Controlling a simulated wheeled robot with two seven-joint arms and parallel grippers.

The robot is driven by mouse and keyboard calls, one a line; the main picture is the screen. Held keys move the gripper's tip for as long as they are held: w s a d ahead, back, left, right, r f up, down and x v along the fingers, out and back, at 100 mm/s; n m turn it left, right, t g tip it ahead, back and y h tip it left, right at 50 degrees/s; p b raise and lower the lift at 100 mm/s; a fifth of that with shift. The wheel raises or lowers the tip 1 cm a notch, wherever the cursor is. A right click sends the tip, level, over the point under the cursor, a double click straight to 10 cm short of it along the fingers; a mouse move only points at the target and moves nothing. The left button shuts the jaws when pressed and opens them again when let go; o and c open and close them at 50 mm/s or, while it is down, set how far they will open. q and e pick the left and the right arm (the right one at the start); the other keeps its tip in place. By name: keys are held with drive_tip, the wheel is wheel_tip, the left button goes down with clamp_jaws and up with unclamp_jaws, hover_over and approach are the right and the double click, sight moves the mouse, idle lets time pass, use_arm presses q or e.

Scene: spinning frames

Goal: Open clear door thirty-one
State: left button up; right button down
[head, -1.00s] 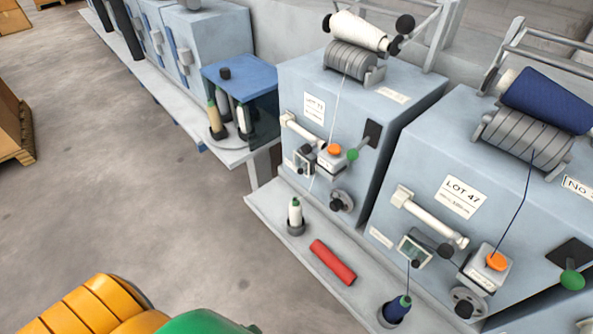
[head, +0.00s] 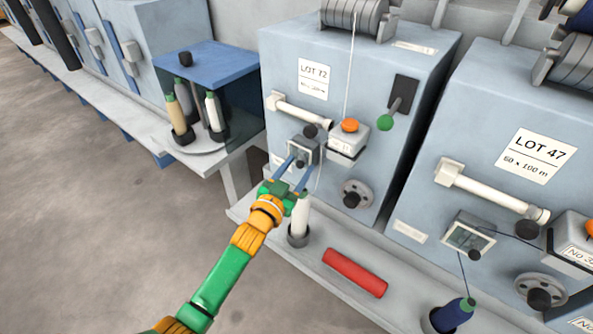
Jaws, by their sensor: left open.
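A similar clear-fronted box (head: 468,238) with a dark knob is on the LOT 47 machine (head: 490,110) to the right, and looks shut. My right gripper is not in view.
A white spool (head: 299,222) stands just right of my gripper on the ledge, with a red cylinder (head: 354,272) beyond. A lever with a green knob (head: 385,122) and an orange button (head: 350,125) are nearby. A blue-topped clear case (head: 208,62) stands left.

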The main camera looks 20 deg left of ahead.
use_arm(q)
clamp_jaws()
idle(1.5)
